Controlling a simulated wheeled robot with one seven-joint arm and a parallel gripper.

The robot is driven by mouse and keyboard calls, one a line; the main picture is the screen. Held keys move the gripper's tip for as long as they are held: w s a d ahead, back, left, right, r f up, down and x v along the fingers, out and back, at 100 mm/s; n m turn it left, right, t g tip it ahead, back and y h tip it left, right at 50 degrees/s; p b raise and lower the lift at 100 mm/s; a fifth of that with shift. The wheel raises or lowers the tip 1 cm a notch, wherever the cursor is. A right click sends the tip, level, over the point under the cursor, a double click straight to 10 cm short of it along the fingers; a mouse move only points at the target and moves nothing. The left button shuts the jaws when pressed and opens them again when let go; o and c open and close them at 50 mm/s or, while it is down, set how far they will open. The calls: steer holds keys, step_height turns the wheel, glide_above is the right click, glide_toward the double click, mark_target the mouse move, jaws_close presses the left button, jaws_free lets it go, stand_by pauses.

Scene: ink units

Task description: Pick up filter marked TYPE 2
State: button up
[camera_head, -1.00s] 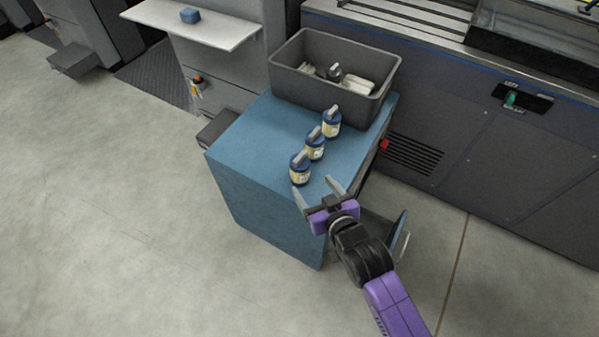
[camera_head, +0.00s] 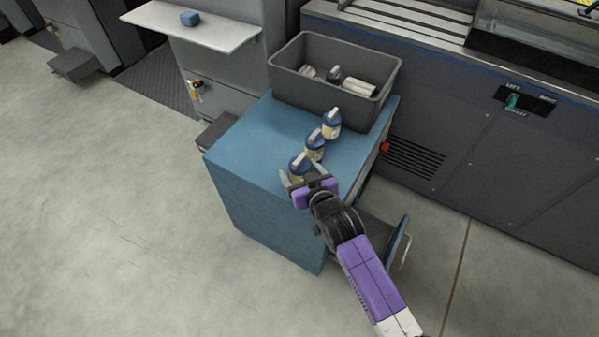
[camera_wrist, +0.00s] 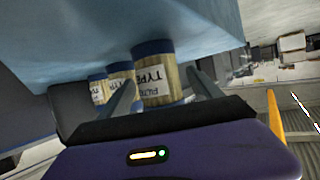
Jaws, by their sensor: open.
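Three filters with blue caps and cream labels stand in a slanting row on the blue cabinet top (camera_head: 253,135). They are the near filter (camera_head: 297,163), the middle filter (camera_head: 314,147) and the far filter (camera_head: 332,122). My gripper (camera_head: 304,174) is open at the near filter. In the wrist view the near filter (camera_wrist: 155,72) shows between the two fingers of my gripper (camera_wrist: 163,92), with no clear contact. Its label reads "FILTER TYPE"; the number cannot be read. The middle filter (camera_wrist: 120,72) and far filter (camera_wrist: 97,88) stand behind to the left, their numbers also unreadable.
A grey bin (camera_head: 290,83) with light cylinders and a dark part stands behind the filters. An open drawer (camera_head: 390,240) sticks out at the cabinet's right side. A dark machine (camera_head: 450,140) stands behind. The cabinet top left of the filters is clear.

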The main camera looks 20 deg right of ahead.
steer(key=c, duration=1.3)
steer(key=shift+c, duration=1.2)
steer(key=shift+r, duration=0.15)
